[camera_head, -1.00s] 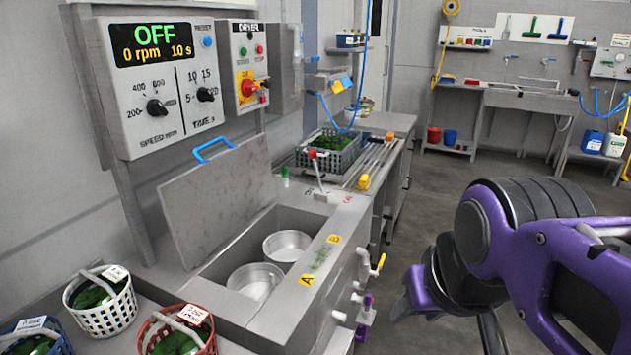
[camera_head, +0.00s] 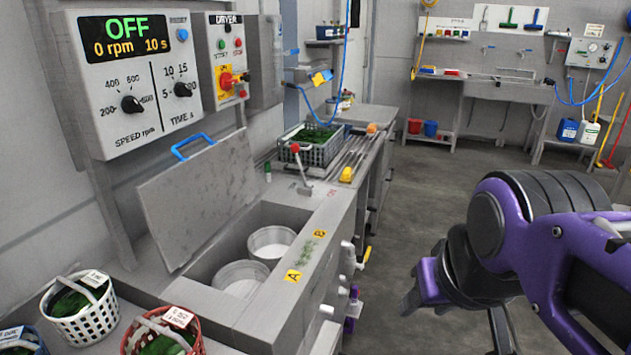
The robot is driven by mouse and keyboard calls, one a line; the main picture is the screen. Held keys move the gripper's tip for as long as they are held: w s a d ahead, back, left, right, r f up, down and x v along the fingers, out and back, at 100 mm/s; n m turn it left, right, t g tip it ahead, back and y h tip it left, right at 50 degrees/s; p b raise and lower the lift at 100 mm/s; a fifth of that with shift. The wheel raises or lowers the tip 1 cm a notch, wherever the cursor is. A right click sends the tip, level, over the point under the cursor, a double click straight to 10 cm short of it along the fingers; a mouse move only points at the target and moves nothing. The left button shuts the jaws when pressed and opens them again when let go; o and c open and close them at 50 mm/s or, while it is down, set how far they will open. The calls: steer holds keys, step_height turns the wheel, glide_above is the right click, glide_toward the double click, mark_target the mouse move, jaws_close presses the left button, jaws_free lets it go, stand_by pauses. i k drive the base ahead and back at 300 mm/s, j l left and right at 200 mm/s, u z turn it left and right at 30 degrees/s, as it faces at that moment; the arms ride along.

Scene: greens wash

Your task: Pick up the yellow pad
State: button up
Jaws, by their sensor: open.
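Several small yellow things show, and I cannot tell for sure which is the pad. One yellow piece (camera_head: 346,174) lies on the counter beside the long rods, right of the spinner's lever. A small yellow item (camera_head: 321,78) is on the wall shelf beyond the dryer box. A row of small coloured blocks, one of them yellow (camera_head: 440,34), sits on the far wall's rack. My gripper (camera_head: 425,285) is at the lower right over the floor, open and apart from all of these. Its fingertips are partly hidden by my purple arm.
A steel spinner basin (camera_head: 305,218) with its lid raised holds two round drums. Baskets of greens, white (camera_head: 85,325) and red (camera_head: 128,345), stand at the lower left. A grey crate of greens (camera_head: 322,150) is farther along. The floor aisle (camera_head: 425,190) is clear.

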mark_target(347, 176)
steer(key=l+z, duration=0.5)
steer(key=l, duration=0.2)
steer(key=i+l+z, duration=0.15)
steer(key=l+z, duration=0.3)
steer(key=i+l+z, duration=0.2)
steer(key=z, duration=0.25)
steer(key=i+u, duration=0.2)
steer(key=i, duration=0.3)
steer(key=i+l+u, duration=0.15)
steer(key=i, duration=0.35)
steer(key=i+l+u, duration=0.1)
steer(key=i+u, duration=0.35)
steer(key=i, duration=0.7)
steer(key=i+u, duration=0.4)
steer(key=i+l+u, duration=0.25)
steer(key=i+u, duration=0.35)
steer(key=u, duration=0.2)
steer(key=i+u, duration=0.2)
steer(key=u, duration=0.2)
steer(key=i+l+u, duration=0.15)
steer(key=u, duration=0.25)
steer(key=i+u, duration=0.2)
steer(key=u, duration=0.15)
steer(key=i+l+u, duration=0.1)
steer(key=i+u, duration=0.15)
steer(key=u, duration=0.15)
steer(key=i+l+u, duration=0.1)
steer(key=u, duration=0.25)
steer(key=i, duration=0.1)
